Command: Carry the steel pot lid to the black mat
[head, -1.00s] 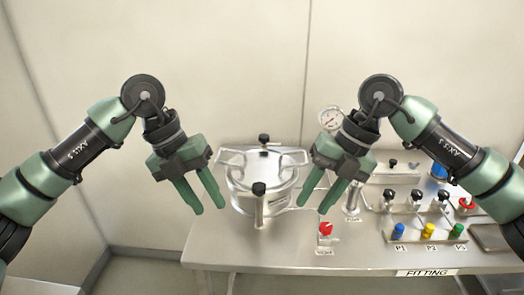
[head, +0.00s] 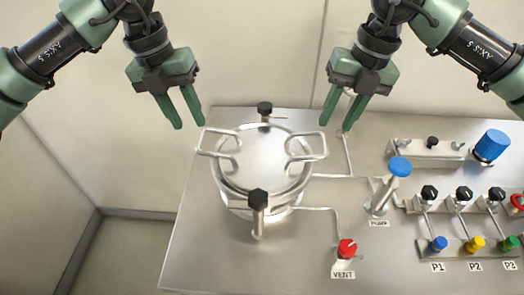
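The round steel pot lid (head: 262,160) sits on the steel pot (head: 284,209) on the bench. It has a bent bar handle on its left (head: 218,143) and another on its right (head: 307,147). Clamps with black knobs stand at its back (head: 264,108) and front (head: 258,198). My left gripper (head: 190,125) is open and empty, above and left of the left handle. My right gripper (head: 336,127) is open and empty, above and right of the right handle. Neither appears to touch the lid. I cannot see the black mat.
The steel bench (head: 200,262) carries a red vent knob (head: 347,247), a blue-topped post (head: 399,167), and black knobs (head: 464,193) above the blue, yellow and green caps (head: 475,243). A large blue cylinder (head: 491,145) is at right. Thin pipes run from the pot. The bench's front left is clear.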

